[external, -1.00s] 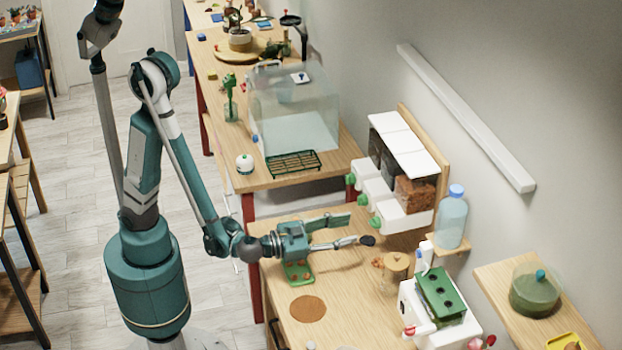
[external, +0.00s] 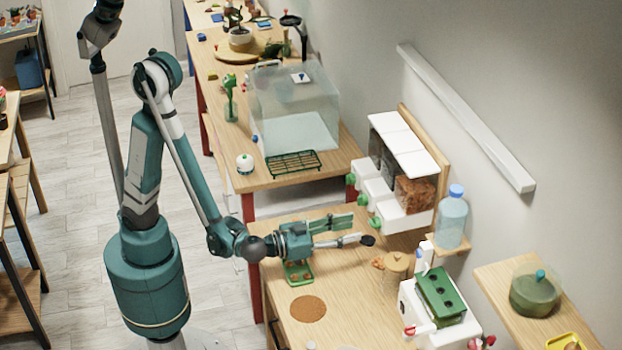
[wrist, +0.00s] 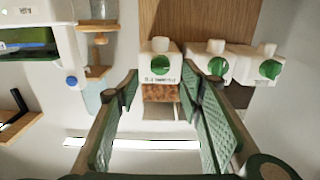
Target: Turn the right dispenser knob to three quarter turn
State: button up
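Three white dispensers hang on a wooden board on the wall, each with a green knob at the front. The right dispenser (external: 403,219) holds brown pellets, and its green knob (external: 375,222) shows just beyond my fingers. In the wrist view, which looks upside down, this dispenser is the leftmost of the three and its knob (wrist: 160,58) appears between and beyond my fingertips. My gripper (external: 362,231) is open and empty, its two fingers spread apart. It also shows in the wrist view (wrist: 159,88). I see no clear contact with the knob, and its exact angle is hard to tell.
The middle knob (wrist: 217,66) and left knob (wrist: 270,69) are close beside my finger in the wrist view. A blue-capped bottle (external: 453,218) stands on a small shelf at right.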

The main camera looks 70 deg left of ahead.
aim_at(375, 224)
jog(key=w+b, duration=0.1)
jog(key=w, duration=0.6)
jog(key=shift+c, duration=0.5)
jog(key=c, duration=0.8)
